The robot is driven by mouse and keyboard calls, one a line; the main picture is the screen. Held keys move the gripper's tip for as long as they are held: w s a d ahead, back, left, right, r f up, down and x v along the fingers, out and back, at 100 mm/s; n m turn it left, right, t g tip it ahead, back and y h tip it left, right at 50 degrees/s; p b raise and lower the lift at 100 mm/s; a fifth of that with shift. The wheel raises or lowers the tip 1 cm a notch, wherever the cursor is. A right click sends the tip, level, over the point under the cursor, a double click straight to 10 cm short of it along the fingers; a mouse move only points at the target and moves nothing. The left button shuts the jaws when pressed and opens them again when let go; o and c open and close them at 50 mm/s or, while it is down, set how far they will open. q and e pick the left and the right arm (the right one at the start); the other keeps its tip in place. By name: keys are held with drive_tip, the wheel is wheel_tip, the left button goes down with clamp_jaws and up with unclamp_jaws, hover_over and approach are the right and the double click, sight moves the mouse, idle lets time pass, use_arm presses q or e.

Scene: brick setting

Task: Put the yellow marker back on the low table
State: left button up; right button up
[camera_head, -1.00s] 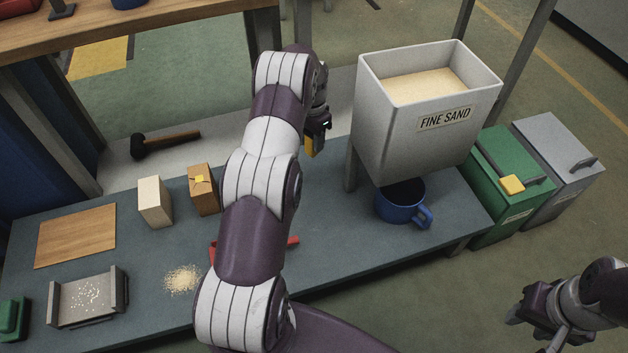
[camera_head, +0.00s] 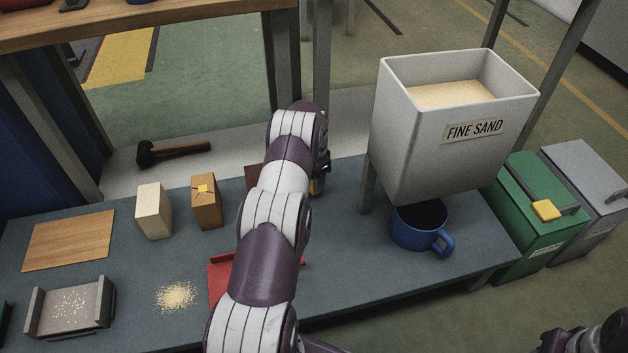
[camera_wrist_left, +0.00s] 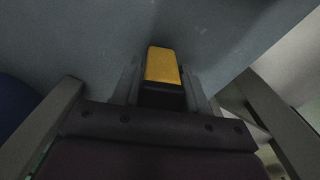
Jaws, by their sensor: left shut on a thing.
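The yellow marker is a small yellow block with a dark lower part, seen in the left wrist view (camera_wrist_left: 163,66). My left gripper (camera_head: 319,180) is shut on it; a sliver of yellow shows at the gripper in the head view. The gripper is low over the back of the low table (camera_head: 350,245), a blue-grey top, left of the sand hopper. I cannot tell whether the marker touches the table. My arm hides part of the tabletop. My right arm's end (camera_head: 568,341) is cut off at the bottom right, its fingers not clear.
The "FINE SAND" hopper (camera_head: 425,145) and blue mug (camera_head: 422,227) stand to the right. A pale block (camera_head: 154,212), brown box (camera_head: 206,205), sand pile (camera_head: 175,296) and red item (camera_head: 220,282) are left of my arm. A mallet (camera_head: 170,152) lies behind. Bins stand right.

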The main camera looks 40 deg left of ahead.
use_arm(q)
drive_tip(key=shift+f, duration=0.15)
drive_tip(key=o, duration=0.8)
drive_tip(key=shift+o, duration=0.2)
wheel_tip(320, 180, up, 12)
drive_tip(key=p, duration=0.5)
drive_tip(key=s+d+r+n, duration=0.1)
drive_tip(key=s+d+r, duration=0.2)
drive_tip(key=d+r, duration=0.35)
drive_tip(key=s+d+r, duration=0.3)
drive_tip(key=d+r, duration=0.1)
drive_tip(key=d, duration=0.6)
drive_tip(key=s+d+r+n, duration=0.1)
drive_tip(key=s+d, duration=0.4)
drive_tip(key=s, duration=0.4)
drive_tip(key=s+d+r+n+t, duration=0.1)
drive_tip(key=s+d+r, duration=0.1)
drive_tip(key=s+d, duration=0.3)
drive_tip(key=s, duration=0.4)
drive_tip(key=shift+d, duration=0.15)
